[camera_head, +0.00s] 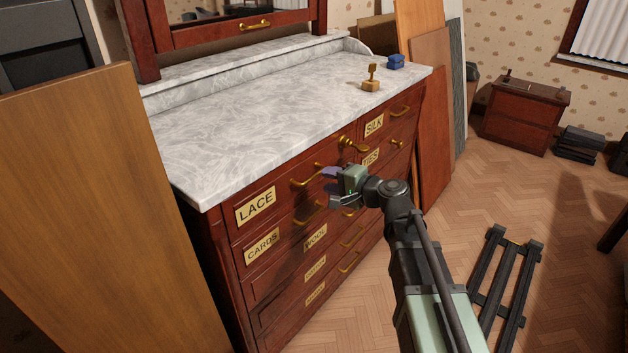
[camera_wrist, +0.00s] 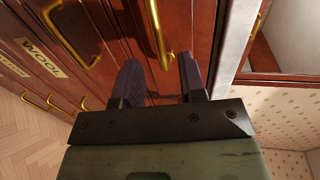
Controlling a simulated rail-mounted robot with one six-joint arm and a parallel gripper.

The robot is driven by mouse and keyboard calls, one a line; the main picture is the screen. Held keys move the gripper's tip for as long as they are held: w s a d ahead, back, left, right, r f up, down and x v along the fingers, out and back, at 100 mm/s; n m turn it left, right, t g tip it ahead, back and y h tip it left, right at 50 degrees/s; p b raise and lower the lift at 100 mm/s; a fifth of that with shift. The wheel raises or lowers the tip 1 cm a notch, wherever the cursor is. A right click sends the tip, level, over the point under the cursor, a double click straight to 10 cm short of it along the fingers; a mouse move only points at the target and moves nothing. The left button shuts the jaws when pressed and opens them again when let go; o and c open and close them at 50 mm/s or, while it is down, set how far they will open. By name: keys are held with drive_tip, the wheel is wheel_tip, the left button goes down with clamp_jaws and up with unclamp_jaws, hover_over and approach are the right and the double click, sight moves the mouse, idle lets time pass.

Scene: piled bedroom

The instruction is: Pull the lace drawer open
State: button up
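The lace drawer (camera_head: 277,199) is at the top left of a red-brown dresser, under the marble top, with a brass "LACE" label (camera_head: 256,206). Its front looks flush with the dresser. Its curved brass handle (camera_head: 306,182) is at the drawer's right part. My gripper (camera_head: 333,186) is in front of this handle. In the wrist view, the dark fingers of my gripper (camera_wrist: 160,75) are spread, and a brass handle (camera_wrist: 157,30) runs between the fingertips with gaps on both sides. Whether the fingers touch the drawer front cannot be told.
Other drawers read "CARDS" (camera_head: 262,246), "WOOL" (camera_head: 316,237), "SILK" (camera_head: 374,125) and "TIES" (camera_head: 371,158). A wooden board (camera_head: 95,200) leans close at the left. A dark slatted frame (camera_head: 505,285) lies on the floor at right. Small blocks stand on the marble top (camera_head: 240,110).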

sight(316, 177)
drive_tip(key=x, duration=0.5)
drive_tip(key=shift+w+a+f+b, duration=0.15)
drive_tip(key=shift+a+b, duration=0.2)
drive_tip(key=shift+c, duration=0.3)
clamp_jaws()
